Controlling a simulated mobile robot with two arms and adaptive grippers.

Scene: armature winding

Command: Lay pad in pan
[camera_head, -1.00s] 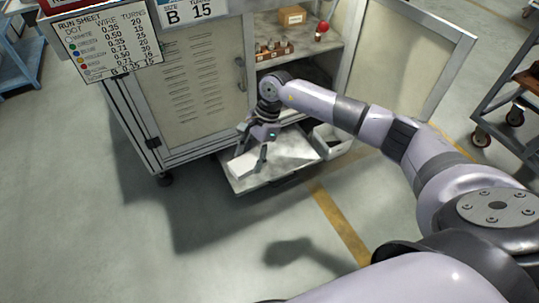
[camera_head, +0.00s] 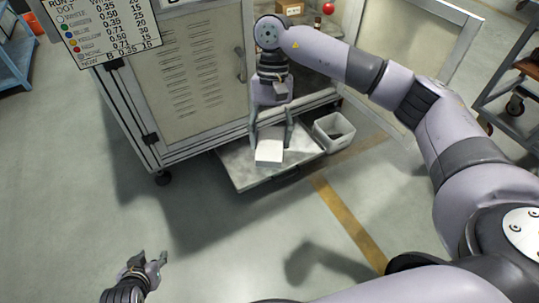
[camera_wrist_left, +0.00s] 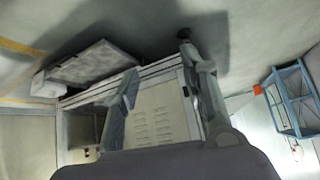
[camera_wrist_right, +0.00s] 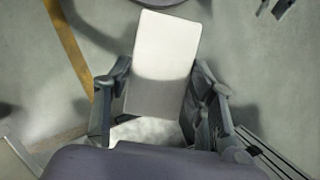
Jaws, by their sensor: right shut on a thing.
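A white rectangular pad (camera_head: 269,153) is between the fingers of my right gripper (camera_head: 271,140), which is shut on it. In the right wrist view the pad (camera_wrist_right: 162,65) sticks out past the fingertips, with floor behind it. The shallow grey pan (camera_head: 232,168) juts out low from the cabinet. In the head view the pad is over the pan's middle; I cannot tell whether they touch. My left gripper (camera_head: 151,262) is open and empty, over the floor at the lower left. The left wrist view shows its fingers (camera_wrist_left: 165,95) apart.
The cabinet (camera_head: 195,85) stands behind the pan, its door (camera_head: 420,45) open at the right. A white bin (camera_head: 333,133) stands just right of the pan. A cart (camera_head: 505,95) is at the far right. The floor in front is clear.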

